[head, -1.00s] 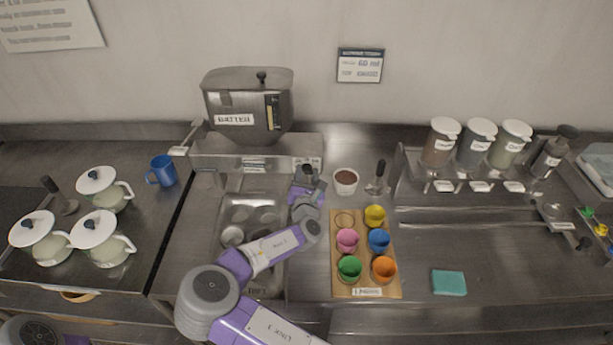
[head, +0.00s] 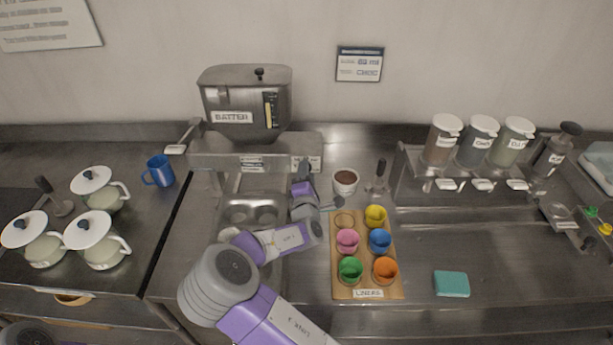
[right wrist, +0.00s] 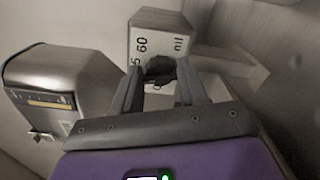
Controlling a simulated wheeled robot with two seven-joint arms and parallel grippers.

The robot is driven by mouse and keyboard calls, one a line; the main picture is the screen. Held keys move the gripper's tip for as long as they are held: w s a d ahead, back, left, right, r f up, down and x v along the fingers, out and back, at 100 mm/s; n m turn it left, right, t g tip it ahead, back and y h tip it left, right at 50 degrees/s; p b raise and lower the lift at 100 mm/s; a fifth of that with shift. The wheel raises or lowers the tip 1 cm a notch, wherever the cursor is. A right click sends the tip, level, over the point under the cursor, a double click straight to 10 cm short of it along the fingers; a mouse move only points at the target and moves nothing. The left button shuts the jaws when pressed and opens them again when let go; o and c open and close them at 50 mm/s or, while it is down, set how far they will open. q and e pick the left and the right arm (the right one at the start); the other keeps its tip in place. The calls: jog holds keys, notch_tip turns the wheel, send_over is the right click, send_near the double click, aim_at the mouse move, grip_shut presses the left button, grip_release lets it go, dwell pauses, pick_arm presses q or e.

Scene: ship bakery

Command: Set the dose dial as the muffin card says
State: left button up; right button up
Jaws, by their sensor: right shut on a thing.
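The batter dispenser (head: 245,103) is a steel hopper marked BATTER on a steel stand at the back of the counter. Its white dose dial plate (head: 308,164) sits at the stand's right end. In the right wrist view the dial plate (right wrist: 158,38) shows "60" and "ml", with other numbers partly hidden. My right gripper (head: 303,177) is at the dial, and in its wrist view the fingers (right wrist: 160,75) are shut on the dark dial knob (right wrist: 159,67). The knob's pointer cannot be made out. The wall card (head: 360,64) has lines too small to read surely. My left gripper is out of view.
A brown-filled cup (head: 345,181) and a wooden board (head: 367,293) with coloured liners stand right of my right arm. A teal sponge (head: 451,284) lies further right. Jars (head: 443,140) stand on a rack. Lidded pots (head: 93,237) are left.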

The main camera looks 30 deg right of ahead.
jog(key=m+b, duration=0.1)
jog(key=m, duration=0.5)
jog(key=m+b, duration=0.2)
jog(key=m, duration=0.4)
jog(key=shift+f+m, duration=0.2)
jog(key=shift+m, duration=0.2)
jog(key=shift+b, duration=0.3)
jog(key=o, duration=1.1)
jog(key=shift+c, duration=0.2)
jog(key=v, duration=0.7)
jog(key=shift+s+a+p, duration=0.2)
jog(key=shift+p, duration=0.25)
